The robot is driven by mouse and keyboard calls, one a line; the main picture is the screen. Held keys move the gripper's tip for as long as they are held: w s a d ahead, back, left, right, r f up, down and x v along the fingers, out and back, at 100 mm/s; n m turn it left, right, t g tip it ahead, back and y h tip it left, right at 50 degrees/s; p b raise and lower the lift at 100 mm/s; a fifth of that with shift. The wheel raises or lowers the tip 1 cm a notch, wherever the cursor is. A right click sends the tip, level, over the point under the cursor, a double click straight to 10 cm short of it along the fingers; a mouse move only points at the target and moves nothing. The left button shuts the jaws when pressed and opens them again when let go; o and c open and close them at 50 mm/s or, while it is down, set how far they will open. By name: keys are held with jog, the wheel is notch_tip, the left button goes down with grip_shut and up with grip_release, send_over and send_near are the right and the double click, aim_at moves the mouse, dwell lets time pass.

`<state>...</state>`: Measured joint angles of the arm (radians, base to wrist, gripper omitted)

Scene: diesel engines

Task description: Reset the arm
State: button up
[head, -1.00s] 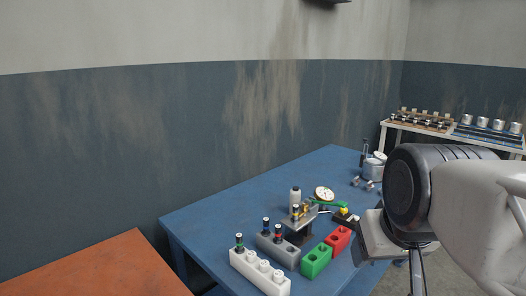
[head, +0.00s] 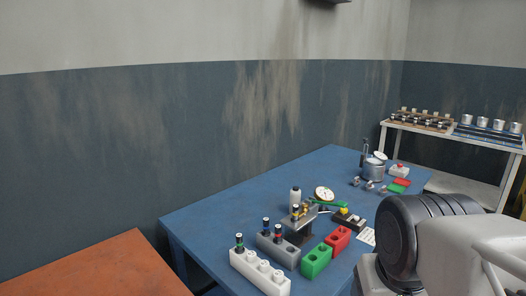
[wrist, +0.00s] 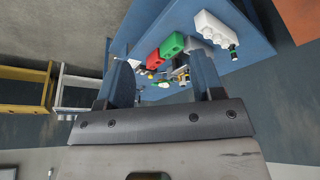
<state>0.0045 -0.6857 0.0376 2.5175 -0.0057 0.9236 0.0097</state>
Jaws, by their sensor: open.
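My gripper (wrist: 162,66) shows in the wrist view with its two fingers wide apart and nothing between them. Behind the fingers, at a distance, is the blue table (wrist: 145,30) with its parts, seen turned round. In the head view my arm's dark joint and pale link fill the lower right corner, beside the right edge of the blue table (head: 240,200). The fingers are hidden in the head view.
An orange table (head: 95,270) is at left, a white shelf (head: 455,135) at back right.

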jog(key=shift+g, duration=0.7)
jog(key=x, duration=0.4)
jog(key=shift+s+d+f, duration=0.1)
jog(key=shift+s+f, duration=0.05)
jog(key=shift+s, duration=0.1)
